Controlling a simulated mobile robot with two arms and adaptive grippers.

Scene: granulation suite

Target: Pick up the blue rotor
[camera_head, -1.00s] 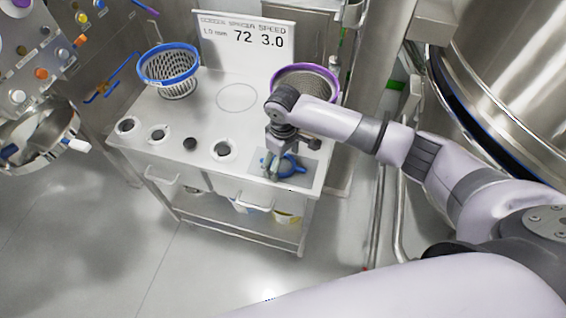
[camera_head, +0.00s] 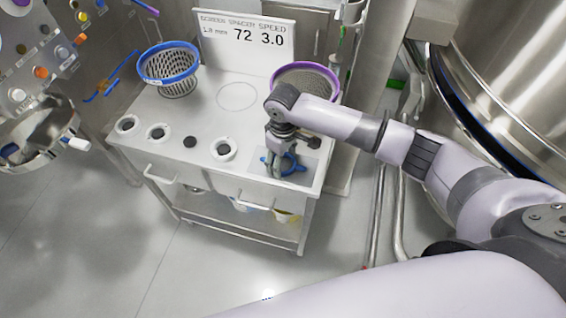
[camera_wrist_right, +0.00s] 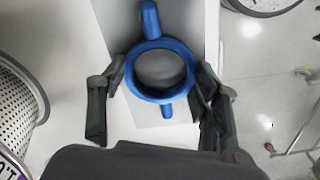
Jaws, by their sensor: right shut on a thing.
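The blue rotor (camera_head: 291,167) is at the front right corner of the white cart top, over a grey mat (camera_head: 302,171). In the right wrist view the rotor (camera_wrist_right: 160,44) shows as a blue ring with arms sticking out, and a grey centre. My right gripper (camera_head: 282,165) points down at the rotor, and its fingers (camera_wrist_right: 160,85) are on both sides of the ring, shut on it. I cannot tell whether the rotor is touching the mat or just above it. My left gripper is not in view.
The cart (camera_head: 215,105) carries a blue-rimmed basket (camera_head: 172,82), a purple-rimmed basket (camera_head: 318,76) behind my right arm, a sign (camera_head: 243,42) at the back and several round pieces along the front. A large steel vessel (camera_head: 510,70) stands at the right. Floor in front is clear.

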